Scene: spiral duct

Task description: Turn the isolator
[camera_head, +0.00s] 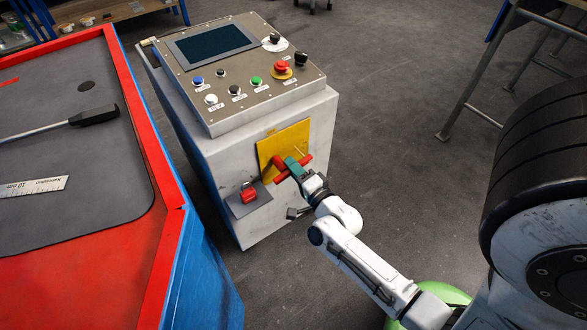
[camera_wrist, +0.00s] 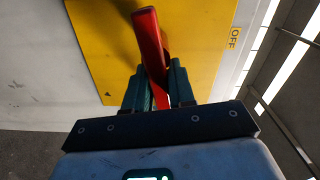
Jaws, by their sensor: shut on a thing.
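The isolator is a red handle on a yellow plate (camera_head: 270,148) on the front of a grey control cabinet (camera_head: 215,160). In the head view the red handle (camera_head: 306,161) lies slanted on the plate, and my gripper (camera_head: 293,166) is on it. In the wrist view the red handle (camera_wrist: 149,42) passes between the two dark green fingers of my gripper (camera_wrist: 159,88), which are shut on it. The fingers hide part of the handle.
A red padlock (camera_head: 248,194) is on a grey bracket (camera_head: 236,208) left of the handle. A blue and red workbench (camera_head: 165,240) with a screwdriver (camera_head: 95,116) and a ruler (camera_head: 35,187) stands left of the cabinet.

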